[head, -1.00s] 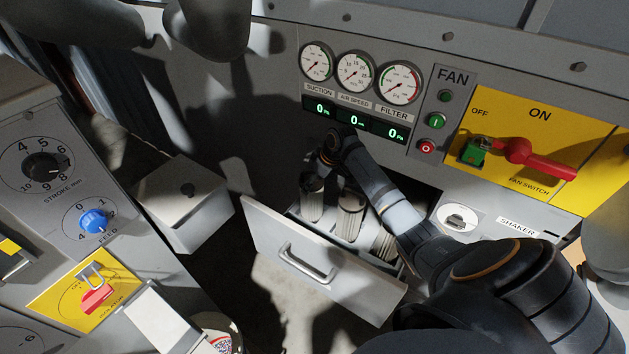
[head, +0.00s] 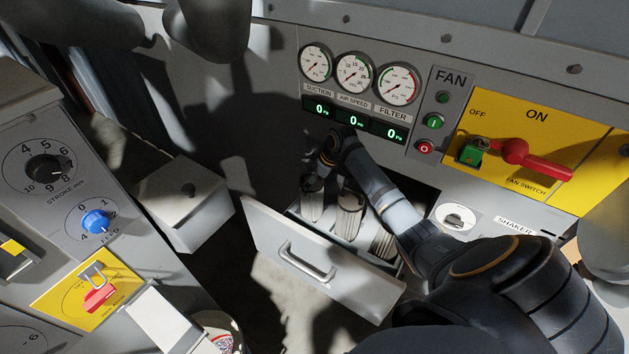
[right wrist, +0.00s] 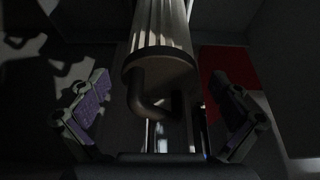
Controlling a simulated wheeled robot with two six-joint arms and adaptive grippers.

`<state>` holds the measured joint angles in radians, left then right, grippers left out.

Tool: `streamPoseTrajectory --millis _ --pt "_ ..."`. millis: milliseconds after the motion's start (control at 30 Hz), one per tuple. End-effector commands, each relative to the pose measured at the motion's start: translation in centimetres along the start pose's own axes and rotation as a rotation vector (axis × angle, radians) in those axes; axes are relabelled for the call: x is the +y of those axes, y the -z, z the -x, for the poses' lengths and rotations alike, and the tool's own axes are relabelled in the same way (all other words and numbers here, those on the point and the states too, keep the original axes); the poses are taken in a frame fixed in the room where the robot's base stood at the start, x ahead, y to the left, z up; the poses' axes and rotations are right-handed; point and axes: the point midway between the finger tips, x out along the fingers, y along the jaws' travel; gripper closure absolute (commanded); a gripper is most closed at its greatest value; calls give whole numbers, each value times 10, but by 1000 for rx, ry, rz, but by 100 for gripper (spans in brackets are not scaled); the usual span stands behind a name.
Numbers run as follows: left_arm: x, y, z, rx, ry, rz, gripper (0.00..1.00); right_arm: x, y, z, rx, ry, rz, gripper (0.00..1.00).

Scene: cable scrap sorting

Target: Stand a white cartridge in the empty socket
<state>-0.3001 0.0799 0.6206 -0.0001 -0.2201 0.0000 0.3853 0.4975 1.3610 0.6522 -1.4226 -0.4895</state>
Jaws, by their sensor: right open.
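An open drawer (head: 325,262) holds pleated, pale cartridges standing upright: one at the left (head: 312,203), one in the middle (head: 349,215) and one at the right (head: 384,242) partly behind my arm. My right arm reaches over the drawer, with its wrist above the left cartridge. In the right wrist view my right gripper (right wrist: 165,100) is open, its purple-padded fingers on either side of a white pleated cartridge (right wrist: 163,35) with a dark end cap and a bent black handle. The fingers look apart from it. I cannot make out an empty socket. My left gripper is not in view.
A red patch (right wrist: 218,75) lies right of the cartridge in the right wrist view. The panel behind the drawer has gauges (head: 353,72) and a red fan switch (head: 530,158). A grey box (head: 185,205) stands left of the drawer. A control console (head: 60,215) fills the left.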

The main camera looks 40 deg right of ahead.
Motion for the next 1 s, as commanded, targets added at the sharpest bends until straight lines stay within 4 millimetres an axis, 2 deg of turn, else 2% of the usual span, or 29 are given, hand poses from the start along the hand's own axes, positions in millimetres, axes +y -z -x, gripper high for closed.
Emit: streamPoseTrajectory --millis 167,267,600,700,833,1000 --pt "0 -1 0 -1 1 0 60 0 -1 1 -1 0 0 0" --pt "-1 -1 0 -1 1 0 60 1 0 10 0 -3 1 0" --pt "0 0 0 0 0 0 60 1 -1 89 -1 -5 3 0" --pt "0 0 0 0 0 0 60 2 -1 106 -1 -4 1 0" --pt "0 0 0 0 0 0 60 0 0 117 -1 -1 1 0" --pt "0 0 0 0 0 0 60 0 0 120 -1 1 0 0"
